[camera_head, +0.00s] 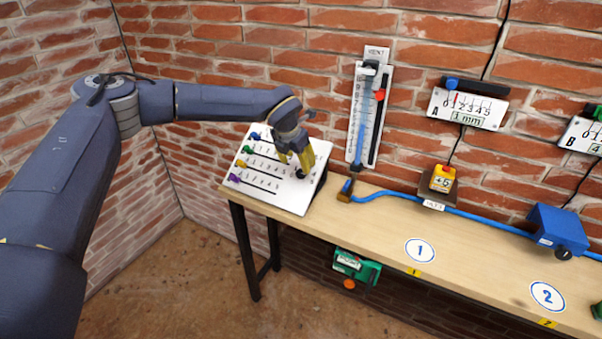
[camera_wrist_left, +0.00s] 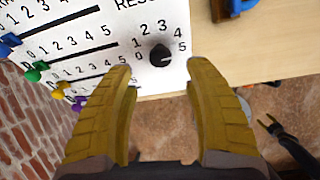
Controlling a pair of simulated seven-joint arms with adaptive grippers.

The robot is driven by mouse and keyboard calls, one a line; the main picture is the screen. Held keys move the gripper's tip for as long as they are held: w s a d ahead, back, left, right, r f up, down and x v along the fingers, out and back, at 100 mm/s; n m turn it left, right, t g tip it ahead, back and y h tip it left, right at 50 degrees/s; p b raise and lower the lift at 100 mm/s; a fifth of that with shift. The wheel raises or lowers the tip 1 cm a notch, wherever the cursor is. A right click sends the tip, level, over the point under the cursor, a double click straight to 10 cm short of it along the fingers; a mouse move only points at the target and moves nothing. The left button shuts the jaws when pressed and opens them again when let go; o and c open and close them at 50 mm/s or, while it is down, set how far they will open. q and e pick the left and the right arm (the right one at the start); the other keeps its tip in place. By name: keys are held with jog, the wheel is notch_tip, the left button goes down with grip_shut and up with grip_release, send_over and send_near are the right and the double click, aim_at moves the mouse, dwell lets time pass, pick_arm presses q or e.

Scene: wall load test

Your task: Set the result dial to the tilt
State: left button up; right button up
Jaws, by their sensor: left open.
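The black result dial (camera_wrist_left: 160,56) is a round knob with numbers from 0 to 5 around it, on the white board (camera_wrist_left: 178,15). I cannot tell exactly where its pointer stands. In the head view the dial (camera_head: 300,174) sits at the board's lower right. My left gripper (camera_head: 293,163) is open, its yellow fingertips close to the dial and on either side of it in the wrist view; contact is unclear. A yellow gauge (camera_head: 442,179) on the table reads what looks like +5. A dark forked shape (camera_wrist_left: 272,128), apparently my right gripper, is small and distant.
The board also has slots with blue, green (camera_head: 248,149), yellow and purple sliders. A vertical scale (camera_head: 369,110) and gauges A (camera_head: 467,107) and B hang on the brick wall. A blue hose (camera_head: 400,194) runs along the wooden table to a blue block (camera_head: 558,229).

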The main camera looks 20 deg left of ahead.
aim_at(301, 172)
pick_arm(q)
jog(key=shift+x, duration=3.35)
jog(key=shift+c, duration=0.2)
grip_shut()
